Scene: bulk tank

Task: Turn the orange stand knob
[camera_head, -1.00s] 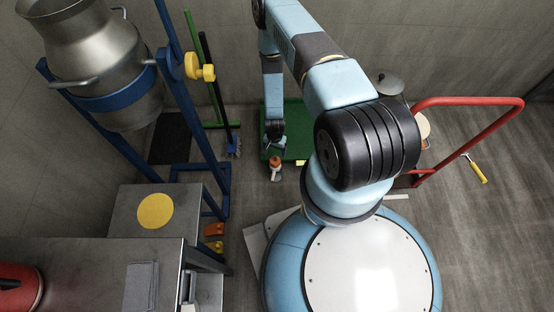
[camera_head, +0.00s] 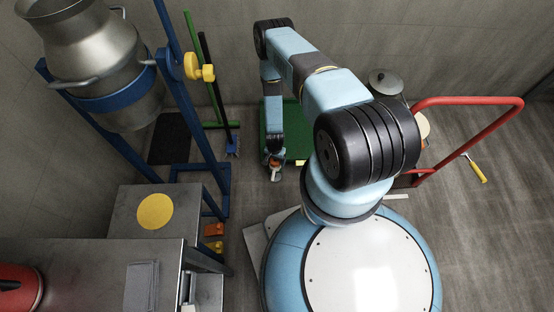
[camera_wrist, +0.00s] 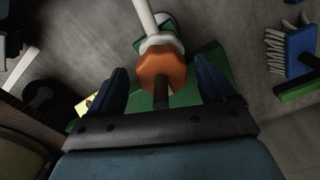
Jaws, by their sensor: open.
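The orange stand knob (camera_wrist: 162,70) is faceted and sits on a pale collar and white post (camera_wrist: 146,18) in the wrist view. My gripper (camera_wrist: 160,78) is open, with one dark blue finger on each side of the knob. Gaps show between both fingers and the knob, so neither appears to touch it. A dark rod shows between the knob and my gripper's palm.
A green mat or tray (camera_head: 292,122) lies behind the knob. A blue brush (camera_head: 233,147) stands to its left, near a blue frame holding a steel can (camera_head: 95,60). A red rail (camera_head: 470,101) stands at right.

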